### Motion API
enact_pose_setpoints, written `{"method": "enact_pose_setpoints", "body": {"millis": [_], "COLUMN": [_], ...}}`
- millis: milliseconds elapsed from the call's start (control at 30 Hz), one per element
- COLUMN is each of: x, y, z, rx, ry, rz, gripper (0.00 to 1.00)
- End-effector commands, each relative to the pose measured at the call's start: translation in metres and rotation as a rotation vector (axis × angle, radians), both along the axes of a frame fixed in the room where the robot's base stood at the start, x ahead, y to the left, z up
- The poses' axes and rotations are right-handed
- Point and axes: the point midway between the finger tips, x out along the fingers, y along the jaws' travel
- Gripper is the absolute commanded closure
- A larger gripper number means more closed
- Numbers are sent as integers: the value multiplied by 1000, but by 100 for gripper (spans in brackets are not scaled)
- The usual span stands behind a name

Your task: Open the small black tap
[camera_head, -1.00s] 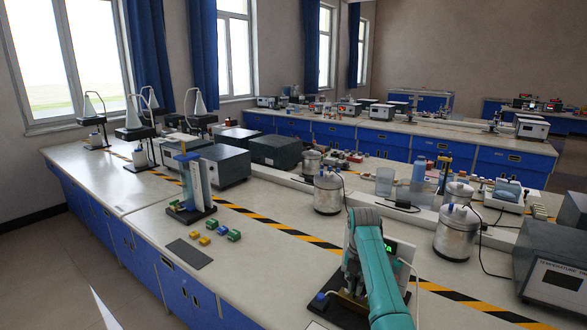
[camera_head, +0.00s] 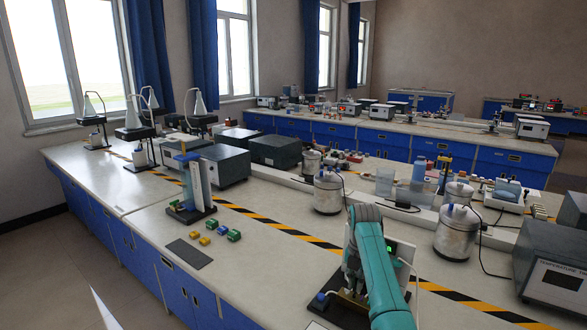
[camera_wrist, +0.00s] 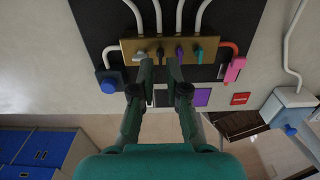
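In the wrist view, a brass manifold (camera_wrist: 170,48) on a black board carries a row of small taps. The small black tap (camera_wrist: 160,53) is between a pale grey tap (camera_wrist: 139,56) and a purple tap (camera_wrist: 179,52). A green tap (camera_wrist: 198,54) is at the right end. My gripper (camera_wrist: 160,66) is open, its two fingertips just on either side of the black tap in the picture. I cannot tell whether they touch it or how far away it is.
White tubes (camera_wrist: 203,15) run up from the manifold. A blue knob (camera_wrist: 109,85) lies to its left and a pink clip (camera_wrist: 235,68) to its right.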

Motion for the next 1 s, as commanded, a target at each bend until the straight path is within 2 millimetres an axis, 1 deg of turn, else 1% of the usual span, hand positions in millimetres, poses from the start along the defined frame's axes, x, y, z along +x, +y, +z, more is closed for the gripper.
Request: {"method": "enact_pose_setpoints", "body": {"millis": [700, 833, 1000], "x": [0, 0, 0], "y": [0, 0, 0], "z": [50, 56, 59], "rx": [0, 0, 0], "ry": [0, 0, 1], "rz": [0, 0, 0], "gripper": [86, 86, 86]}}
